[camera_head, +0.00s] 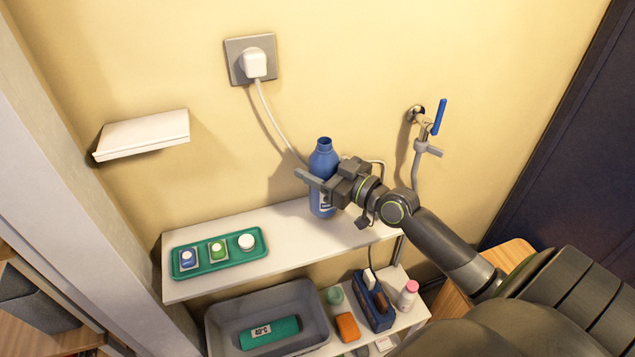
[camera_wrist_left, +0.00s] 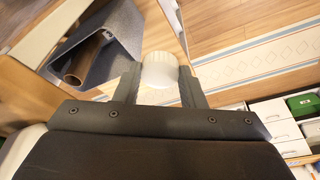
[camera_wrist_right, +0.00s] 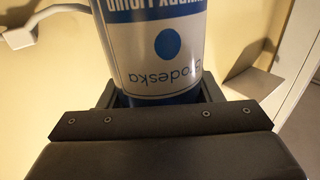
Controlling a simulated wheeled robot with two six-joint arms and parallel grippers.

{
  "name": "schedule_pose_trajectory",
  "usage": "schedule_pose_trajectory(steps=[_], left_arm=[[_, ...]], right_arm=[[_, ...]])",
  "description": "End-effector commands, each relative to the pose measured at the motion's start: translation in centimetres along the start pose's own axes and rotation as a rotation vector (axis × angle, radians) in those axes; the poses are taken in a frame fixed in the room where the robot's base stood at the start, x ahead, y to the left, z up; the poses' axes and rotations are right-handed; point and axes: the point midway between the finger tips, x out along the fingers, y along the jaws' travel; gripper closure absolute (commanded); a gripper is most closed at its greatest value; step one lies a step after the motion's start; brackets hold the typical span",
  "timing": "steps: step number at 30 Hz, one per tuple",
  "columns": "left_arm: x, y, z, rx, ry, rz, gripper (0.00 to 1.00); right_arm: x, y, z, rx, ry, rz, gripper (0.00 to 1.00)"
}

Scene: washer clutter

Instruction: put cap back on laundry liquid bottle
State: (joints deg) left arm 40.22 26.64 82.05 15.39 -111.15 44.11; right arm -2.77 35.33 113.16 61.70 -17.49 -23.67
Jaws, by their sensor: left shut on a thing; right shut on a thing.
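The blue laundry liquid bottle (camera_head: 323,158) stands upright over the right part of the upper white shelf, its open neck uncapped on top. My right gripper (camera_head: 322,180) is shut around the bottle's body below the shoulder. In the right wrist view the bottle's white and blue label (camera_wrist_right: 160,45) fills the space between the jaws. My left gripper (camera_wrist_left: 160,90) shows only in its own wrist view, shut on a white ribbed cap (camera_wrist_left: 160,70). The left gripper and this cap are outside the head view.
A green tray (camera_head: 215,267) with small items, including a round white one (camera_head: 247,242), is left on the upper shelf (camera_head: 290,260). Below are a grey basin (camera_head: 215,330) and a dark blue caddy (camera_head: 375,305). A plug (camera_head: 254,63) and tap (camera_head: 428,135) are on the wall.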

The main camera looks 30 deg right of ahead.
Motion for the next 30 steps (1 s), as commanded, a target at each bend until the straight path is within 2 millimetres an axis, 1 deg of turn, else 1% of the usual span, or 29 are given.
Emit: schedule_pose_trajectory(steps=[4,6,8,12,15,25,29,30], left_arm=[[-0.1,0.0,0.0,0.0,0.0,0.0,0.84],[0.1,0.0,0.0,0.0,0.0,0.0,0.84],[0.4,0.0,0.1,0.0,0.0,0.0,0.84],[1.4,0.0,0.4,0.0,0.0,0.0,0.84],[1.7,0.0,0.5,0.0,0.0,0.0,0.84],[1.6,0.0,0.5,0.0,0.0,0.0,0.84],[2.1,0.0,0.6,0.0,0.0,0.0,0.84],[2.0,0.0,0.5,0.0,0.0,0.0,0.84]], right_arm=[[0.0,0.0,-0.2,0.0,0.003,-0.001,0.88],[0.0,0.0,0.0,0.0,0.002,0.0,0.88],[0.0,0.0,0.7,0.002,0.002,0.0,0.88],[0.0,0.0,2.7,0.003,0.001,0.001,0.88],[0.0,0.0,3.5,0.002,0.002,0.0,0.88],[0.0,0.0,3.6,-0.001,0.002,0.0,0.88],[0.0,0.0,4.0,-0.001,0.002,0.0,0.88],[0.0,0.0,4.0,0.0,0.0,0.0,0.39]])
